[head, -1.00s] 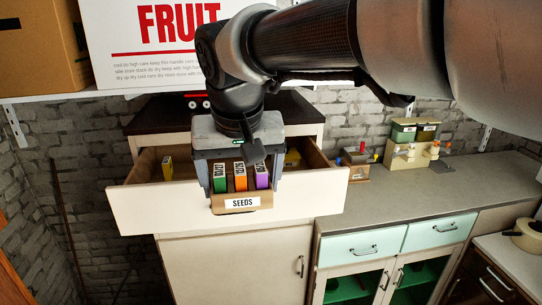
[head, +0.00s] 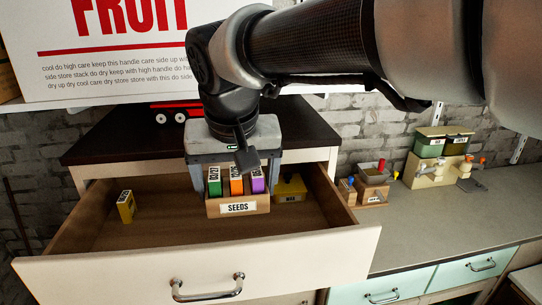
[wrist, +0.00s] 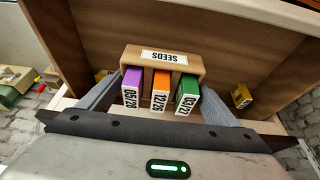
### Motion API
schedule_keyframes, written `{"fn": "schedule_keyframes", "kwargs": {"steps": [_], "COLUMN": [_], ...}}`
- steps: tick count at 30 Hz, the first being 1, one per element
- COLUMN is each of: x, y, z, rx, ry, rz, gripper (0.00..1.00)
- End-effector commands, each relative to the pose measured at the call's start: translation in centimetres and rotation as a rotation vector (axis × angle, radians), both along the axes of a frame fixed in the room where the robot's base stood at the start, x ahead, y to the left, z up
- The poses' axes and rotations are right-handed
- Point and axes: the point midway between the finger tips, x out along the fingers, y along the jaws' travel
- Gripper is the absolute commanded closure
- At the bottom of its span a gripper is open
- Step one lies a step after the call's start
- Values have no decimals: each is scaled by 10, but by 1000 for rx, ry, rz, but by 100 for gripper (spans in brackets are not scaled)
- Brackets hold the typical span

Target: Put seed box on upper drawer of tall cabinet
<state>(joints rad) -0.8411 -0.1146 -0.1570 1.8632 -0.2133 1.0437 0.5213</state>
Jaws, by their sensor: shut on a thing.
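The seed box (head: 240,208) is a small tan box labelled SEEDS, holding green, orange and purple packets upright. My gripper (head: 237,180) is shut on it, with a finger at each side. The box is over the open upper drawer (head: 120,270) of the tall cabinet (head: 90,150), inside the drawer's outline in the head view. In the wrist view the seed box (wrist: 162,60) sits between the two fingers. I cannot tell whether its bottom touches the drawer floor.
A yellow packet (head: 126,206) stands at the drawer's left and a yellow box (head: 290,188) at its back right. A counter (head: 430,220) at right holds small boxes and a green-topped organizer (head: 440,150).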

Motion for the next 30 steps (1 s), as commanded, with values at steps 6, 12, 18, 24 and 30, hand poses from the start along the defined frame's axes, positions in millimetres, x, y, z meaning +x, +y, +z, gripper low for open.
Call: {"fn": "schedule_keyframes", "kwargs": {"steps": [6,12,18,24,30], "x": [-1,-1,0,0,0], "y": [0,0,1,1,1], "z": [-24,-59,-76,-102,-108], "rx": [1,1,2,1,4], "ry": [-1,0,-3,-1,-3], "rz": [1,1,2,1,0], "gripper": [58,58,58,58,58]}}
